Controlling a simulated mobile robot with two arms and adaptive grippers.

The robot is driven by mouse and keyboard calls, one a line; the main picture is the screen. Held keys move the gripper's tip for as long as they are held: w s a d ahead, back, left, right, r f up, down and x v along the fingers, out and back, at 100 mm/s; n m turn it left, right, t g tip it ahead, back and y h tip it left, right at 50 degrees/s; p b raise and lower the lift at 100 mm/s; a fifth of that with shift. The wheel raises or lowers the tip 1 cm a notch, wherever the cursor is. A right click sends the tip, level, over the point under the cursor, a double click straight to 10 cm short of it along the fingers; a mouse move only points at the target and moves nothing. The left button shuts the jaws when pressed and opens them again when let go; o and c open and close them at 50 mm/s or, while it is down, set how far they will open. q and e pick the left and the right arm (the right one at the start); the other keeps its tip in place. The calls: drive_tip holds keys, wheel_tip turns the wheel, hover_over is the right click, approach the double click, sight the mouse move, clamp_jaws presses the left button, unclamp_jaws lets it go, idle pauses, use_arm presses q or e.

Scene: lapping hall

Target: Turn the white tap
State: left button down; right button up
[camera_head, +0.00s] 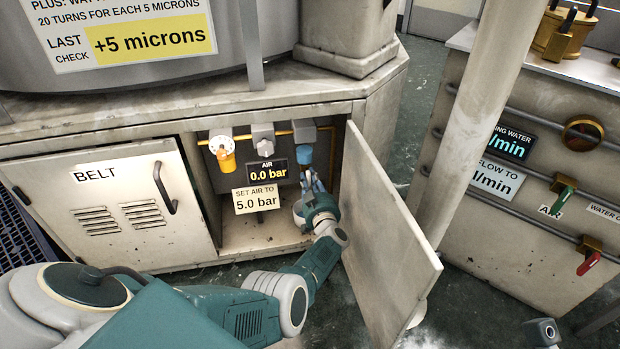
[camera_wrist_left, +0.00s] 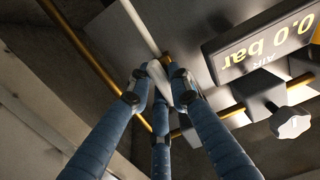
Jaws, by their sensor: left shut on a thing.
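The white tap (camera_wrist_left: 159,72) shows in the left wrist view as a slim white lever in front of a brass pipe. My left gripper (camera_wrist_left: 160,84) has its blue fingers closed around the lever. In the head view my left gripper (camera_head: 308,176) reaches into the open cabinet, below the blue fitting (camera_head: 304,137) at the right end of the pipe. The tap is mostly hidden there by the fingers. The air display (camera_head: 267,172) beside it reads 0.0 bar.
The open cabinet door (camera_head: 384,250) stands just right of my left arm. A label (camera_head: 257,199) reads "SET AIR TO 5.0 bar". The belt door (camera_head: 110,205) is shut.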

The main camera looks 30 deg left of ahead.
use_arm(q)
drive_tip(key=shift+w, duration=0.1)
idle(0.3)
drive_tip(key=c, duration=1.6)
unclamp_jaws()
drive_tip(key=shift+d, duration=0.1)
